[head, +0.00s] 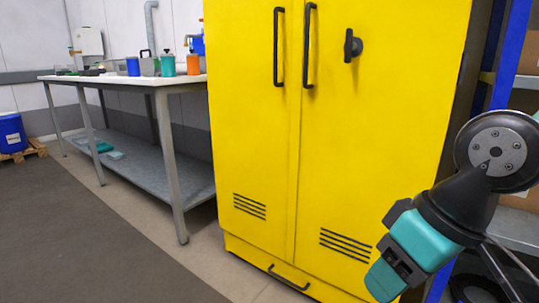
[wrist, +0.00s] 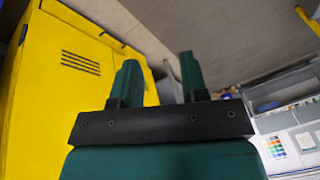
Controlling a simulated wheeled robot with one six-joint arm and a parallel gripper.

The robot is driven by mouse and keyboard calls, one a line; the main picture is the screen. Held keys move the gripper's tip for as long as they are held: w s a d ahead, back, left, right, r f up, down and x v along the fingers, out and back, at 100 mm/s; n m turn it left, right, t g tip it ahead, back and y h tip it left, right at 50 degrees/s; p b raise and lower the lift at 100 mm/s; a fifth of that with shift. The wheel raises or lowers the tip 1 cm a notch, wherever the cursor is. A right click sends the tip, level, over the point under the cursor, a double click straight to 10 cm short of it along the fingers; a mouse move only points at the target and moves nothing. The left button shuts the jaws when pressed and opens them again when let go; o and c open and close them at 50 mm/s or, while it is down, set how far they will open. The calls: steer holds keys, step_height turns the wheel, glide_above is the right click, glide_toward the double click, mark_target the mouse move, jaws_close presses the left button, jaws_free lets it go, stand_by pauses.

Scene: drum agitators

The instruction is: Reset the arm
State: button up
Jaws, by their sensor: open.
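My gripper (wrist: 160,82) shows in the wrist view with its two dark green fingers apart and nothing between them. In the head view my arm is at the right side, bent downward in front of the yellow cabinet, with its teal wrist part low in the picture; the fingertips are not clearly seen there. The yellow cabinet (head: 255,120) has two shut doors with black bar handles and a black knob. It also shows at the left of the wrist view (wrist: 40,90).
A long metal bench (head: 180,80) with several cans and containers stands left of the cabinet. A blue drum (head: 12,133) stands on a wooden pallet at the far left. Blue-framed shelving (head: 510,55) is close behind my arm at right. The floor at front left is clear.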

steer(key=s+g, duration=0.2)
steer(key=s, duration=0.4)
step_height(320, 180, up, 38)
steer(key=p, duration=3.8)
steer(key=shift+w+f+n, duration=0.2)
steer(key=shift+w+n, duration=0.05)
steer(key=shift+n, duration=0.15)
